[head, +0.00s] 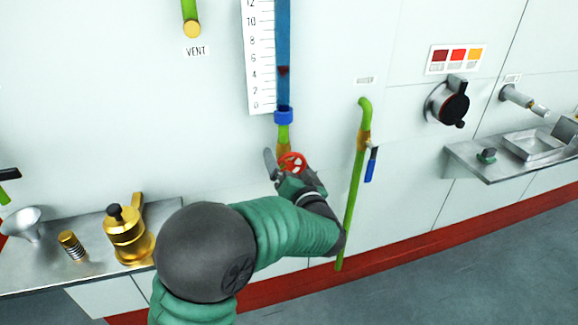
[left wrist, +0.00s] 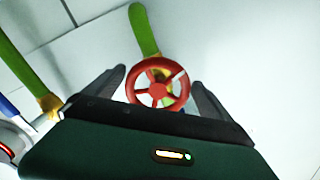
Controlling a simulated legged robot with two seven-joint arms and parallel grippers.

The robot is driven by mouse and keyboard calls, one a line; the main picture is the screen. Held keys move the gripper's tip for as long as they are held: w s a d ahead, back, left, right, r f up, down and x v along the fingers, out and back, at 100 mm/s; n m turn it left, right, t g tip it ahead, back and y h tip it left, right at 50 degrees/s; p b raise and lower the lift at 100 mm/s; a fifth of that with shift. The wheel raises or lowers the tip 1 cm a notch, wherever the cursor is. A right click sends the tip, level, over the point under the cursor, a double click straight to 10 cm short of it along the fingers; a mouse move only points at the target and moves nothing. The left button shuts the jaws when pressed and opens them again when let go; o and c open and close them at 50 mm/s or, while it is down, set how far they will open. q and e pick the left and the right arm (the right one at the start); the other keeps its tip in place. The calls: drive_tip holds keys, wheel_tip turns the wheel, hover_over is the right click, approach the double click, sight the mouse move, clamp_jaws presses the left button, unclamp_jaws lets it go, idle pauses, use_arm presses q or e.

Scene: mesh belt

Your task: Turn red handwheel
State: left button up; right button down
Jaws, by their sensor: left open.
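The red handwheel (head: 292,162) sits on the wall at the bottom of the blue sight tube, below its scale. In the left wrist view the handwheel (left wrist: 158,85) faces the camera, with a light mark on its upper right rim. My left gripper (head: 286,158) is at the wheel, open. In the left wrist view its two dark fingers (left wrist: 160,84) stand to the left and right of the wheel, with gaps visible on both sides. The lower part of the wheel is close to the gripper body. My right gripper does not show.
A green pipe (head: 353,190) with a blue-handled valve (head: 371,165) runs down just right of the gripper. A metal shelf (head: 55,262) with brass parts is at left. Another shelf (head: 510,172) and a black knob (head: 453,103) are at right.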

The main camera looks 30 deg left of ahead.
use_arm(q)
drive_tip(key=shift+d+r, duration=0.2)
drive_tip(key=shift+d, duration=0.35)
drive_tip(key=shift+d+r, duration=0.1)
drive_tip(key=shift+d, duration=0.25)
drive_tip(key=c, duration=0.5)
drive_tip(key=shift+s+a, duration=0.15)
drive_tip(key=shift+a, duration=0.15)
drive_tip(key=c, duration=0.7)
drive_tip(key=shift+c, duration=0.8)
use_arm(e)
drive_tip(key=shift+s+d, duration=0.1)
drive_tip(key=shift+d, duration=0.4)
use_arm(q)
drive_tip(key=shift+n, duration=0.3)
